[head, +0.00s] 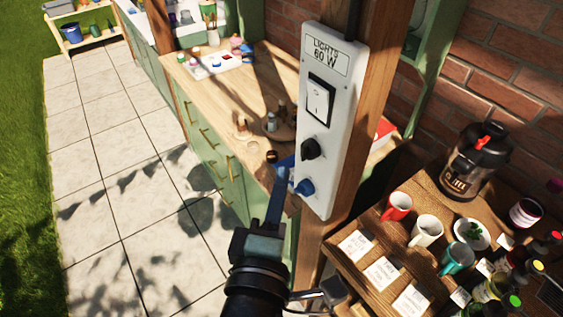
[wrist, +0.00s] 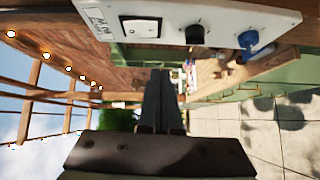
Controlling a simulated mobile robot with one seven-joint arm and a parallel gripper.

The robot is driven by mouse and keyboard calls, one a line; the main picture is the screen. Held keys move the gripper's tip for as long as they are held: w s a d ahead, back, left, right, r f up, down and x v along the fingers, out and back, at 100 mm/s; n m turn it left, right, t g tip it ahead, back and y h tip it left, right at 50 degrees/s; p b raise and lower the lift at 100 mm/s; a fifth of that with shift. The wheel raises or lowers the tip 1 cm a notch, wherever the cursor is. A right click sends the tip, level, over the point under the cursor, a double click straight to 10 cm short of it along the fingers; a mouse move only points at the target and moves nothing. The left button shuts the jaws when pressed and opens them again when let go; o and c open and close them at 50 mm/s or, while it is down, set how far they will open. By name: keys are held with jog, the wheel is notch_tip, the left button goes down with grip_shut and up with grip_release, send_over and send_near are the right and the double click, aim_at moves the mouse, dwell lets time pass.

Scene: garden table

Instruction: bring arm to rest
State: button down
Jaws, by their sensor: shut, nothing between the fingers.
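My gripper (head: 283,168) is in the lower middle of the head view, in front of the wooden post. Its fingers point up and away, beside the lower left edge of the white switch panel (head: 318,190). In the wrist view my gripper (wrist: 161,75) shows two dark fingers together, with nothing between them. The panel (wrist: 262,15) runs along the top of that view, apart from the fingers. It carries a rocker switch (head: 318,98), a black knob (head: 311,149) and a blue knob (head: 305,187). The knobs' exact settings are hard to read.
The wooden post (head: 372,75) bears the panel. At right, a wooden table (head: 345,252) holds a red mug (head: 397,206), a cream mug (head: 426,230), a teal mug (head: 457,257), a dark jug (head: 474,163) and several bottles. Behind stands a counter (head: 200,83). The paving (head: 120,180) at left is clear.

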notch_tip(320, 180, up, 18)
jog(key=w+m+t, duration=0.2)
jog(key=m+t, duration=0.2)
jog(key=m, duration=0.4)
jog(key=s+r+m+t+y, duration=0.1)
jog(key=s+r+m+t, duration=0.2)
jog(key=r, duration=0.6)
jog(key=s+r+m+t+y, duration=0.1)
jog(key=s+r+m+t, duration=0.2)
jog(key=r, duration=0.7)
jog(key=shift+s+d+m+y+b, duration=0.25)
jog(key=shift+m+y+b, duration=0.2)
jog(key=shift+m, duration=0.45)
jog(key=shift+a, duration=0.15)
